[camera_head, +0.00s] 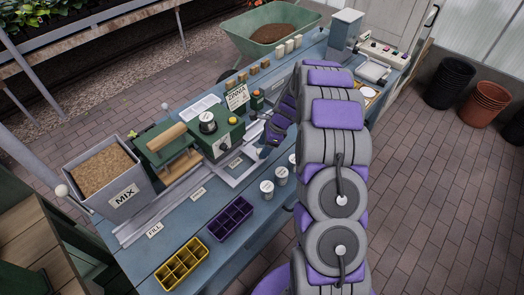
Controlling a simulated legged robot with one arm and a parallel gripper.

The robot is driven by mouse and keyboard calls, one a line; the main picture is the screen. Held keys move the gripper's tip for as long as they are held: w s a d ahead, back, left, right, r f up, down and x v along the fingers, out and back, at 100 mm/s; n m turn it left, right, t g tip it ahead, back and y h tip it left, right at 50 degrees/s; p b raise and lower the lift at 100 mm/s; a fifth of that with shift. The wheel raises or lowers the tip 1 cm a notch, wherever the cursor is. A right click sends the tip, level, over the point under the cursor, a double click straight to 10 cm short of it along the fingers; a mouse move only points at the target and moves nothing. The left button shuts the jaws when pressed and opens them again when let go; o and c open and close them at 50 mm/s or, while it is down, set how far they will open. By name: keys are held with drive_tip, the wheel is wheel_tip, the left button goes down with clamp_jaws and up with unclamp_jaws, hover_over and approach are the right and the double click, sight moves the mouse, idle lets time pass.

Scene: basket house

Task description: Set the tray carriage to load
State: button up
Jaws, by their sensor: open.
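A long grey rail (150,213) runs along the blue workbench, with a label reading FILL at its near end and smaller labels, too small to read, farther along. A flat pale grey frame (232,181), which looks like the tray carriage, sits at the rail's far stretch, below the green machine with the dial. I see no tray in it. My gripper (264,148) is at the far right end of this frame, open. My arm partly hides it, and I cannot tell whether it touches the frame.
A MIX bin (85,205) of brown soil stands at the left end. A purple cell tray (231,218) and a yellow cell tray (181,265) lie on the front of the bench. White-lidded cans (267,190) stand close to my arm. A green wheelbarrow (235,42) is behind.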

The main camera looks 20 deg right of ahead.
drive_tip(key=shift+x, duration=1)
clamp_jaws()
